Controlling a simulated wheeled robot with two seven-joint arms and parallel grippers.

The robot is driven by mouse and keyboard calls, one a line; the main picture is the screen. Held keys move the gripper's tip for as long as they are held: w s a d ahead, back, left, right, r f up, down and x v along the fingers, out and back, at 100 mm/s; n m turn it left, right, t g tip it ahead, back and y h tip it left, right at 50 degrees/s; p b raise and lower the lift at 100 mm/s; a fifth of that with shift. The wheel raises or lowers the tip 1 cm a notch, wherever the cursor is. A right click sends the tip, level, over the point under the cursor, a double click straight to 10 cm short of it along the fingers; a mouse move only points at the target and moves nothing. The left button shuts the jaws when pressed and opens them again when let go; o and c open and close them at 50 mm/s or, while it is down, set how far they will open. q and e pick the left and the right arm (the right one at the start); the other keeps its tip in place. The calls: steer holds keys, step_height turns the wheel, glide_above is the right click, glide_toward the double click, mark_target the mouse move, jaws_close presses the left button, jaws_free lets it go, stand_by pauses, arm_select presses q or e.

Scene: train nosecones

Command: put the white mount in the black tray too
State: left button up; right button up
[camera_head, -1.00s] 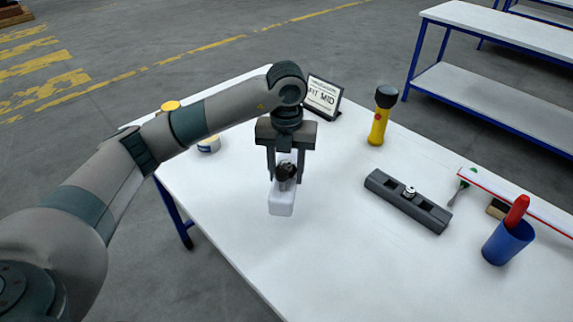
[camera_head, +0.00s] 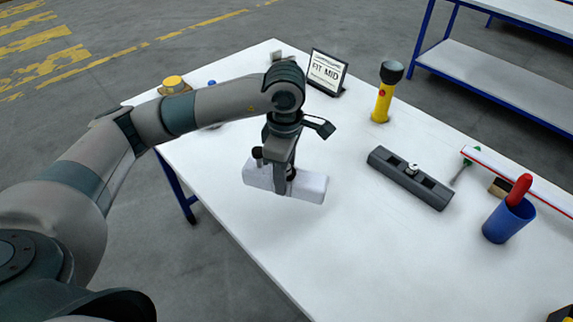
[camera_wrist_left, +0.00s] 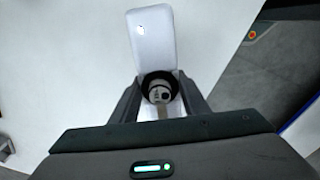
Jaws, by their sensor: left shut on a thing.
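The white mount (camera_head: 312,188) is a long pale block with a dark ring-like part at its middle. My left gripper (camera_head: 283,186) points down and is shut on it, so its middle is partly hidden. The mount lies crosswise in the head view; its height above the table is hard to tell. In the left wrist view the mount (camera_wrist_left: 150,40) sticks out beyond the fingers, with a round metal-centred part between them. The black tray (camera_head: 436,196) lies to the right, apart from the gripper, with a small metal piece in its middle and recesses either side. My right gripper is out of view.
A yellow flashlight (camera_head: 382,95) stands behind the tray. A sign (camera_head: 326,72) reading "FIT MID" stands at the back. A blue cup (camera_head: 506,224) with a red-handled thing is at the right. White table (camera_head: 350,250) between mount and tray is clear.

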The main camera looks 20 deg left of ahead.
arm_select(q)
steer(key=m, duration=0.1)
steer(key=s+m, duration=0.1)
steer(key=m, duration=0.1)
steer(key=s+m, duration=0.1)
steer(key=m, duration=0.1)
steer(key=shift+d+f, duration=0.2)
steer(key=shift+f, duration=0.05)
steer(key=s+m, duration=0.2)
steer(key=m, duration=0.2)
steer(key=s+m, duration=0.2)
steer(key=m, duration=0.3)
steer(key=s+f+m, duration=0.1)
steer(key=m, duration=0.4)
steer(key=shift+s+d+f, duration=0.1)
steer(key=shift+s+d, duration=0.3)
